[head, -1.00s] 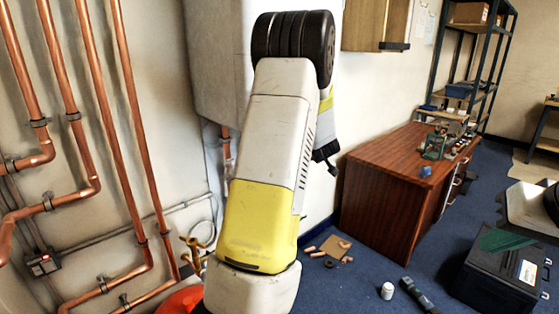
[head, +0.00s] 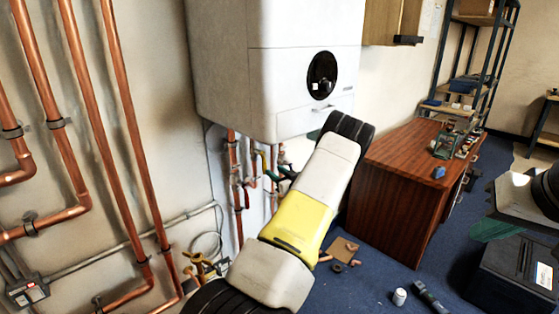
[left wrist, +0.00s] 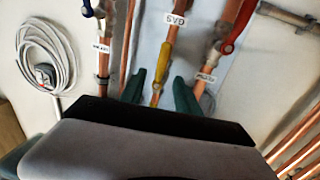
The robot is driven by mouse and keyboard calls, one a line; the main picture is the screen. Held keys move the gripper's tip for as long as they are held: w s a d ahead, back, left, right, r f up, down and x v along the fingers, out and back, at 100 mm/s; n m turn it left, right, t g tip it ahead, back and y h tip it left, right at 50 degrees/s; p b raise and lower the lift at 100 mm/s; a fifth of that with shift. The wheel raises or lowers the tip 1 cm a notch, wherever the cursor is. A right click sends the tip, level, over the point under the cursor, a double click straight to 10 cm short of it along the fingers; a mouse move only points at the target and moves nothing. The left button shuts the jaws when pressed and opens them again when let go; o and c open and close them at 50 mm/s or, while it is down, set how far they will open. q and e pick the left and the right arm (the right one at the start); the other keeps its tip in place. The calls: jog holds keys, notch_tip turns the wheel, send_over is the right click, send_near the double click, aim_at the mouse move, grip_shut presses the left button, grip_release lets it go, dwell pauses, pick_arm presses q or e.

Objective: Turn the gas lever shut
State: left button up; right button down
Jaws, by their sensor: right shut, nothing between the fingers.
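The yellow gas lever (left wrist: 161,78) hangs roughly in line with its copper pipe in the left wrist view, below a label that appears upside down. My left gripper (left wrist: 159,95) has two green fingers set apart, one on each side of the lever's end. Bare gaps show beside the lever; I cannot tell the depth between them. In the head view my left gripper (head: 276,167) is at the pipes under the boiler, partly hidden by my arm. My right gripper (head: 495,230) shows green fingers at the right edge, closed together and far from the pipes.
A red lever (left wrist: 234,28) and a blue lever (left wrist: 88,8) sit on neighbouring pipes. The white boiler (head: 275,75) hangs above. Copper pipes (head: 125,120) cover the left wall. A wooden desk (head: 400,190) stands to the right, with loose fittings (head: 345,250) on the floor.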

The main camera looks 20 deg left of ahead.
aim_at(265, 164)
pick_arm(q)
jog(key=x, duration=0.8)
jog(key=shift+w+a+r, duration=0.1)
jog(key=shift+a, duration=0.2)
jog(key=shift+c, duration=0.2)
grip_shut()
dwell(1.0)
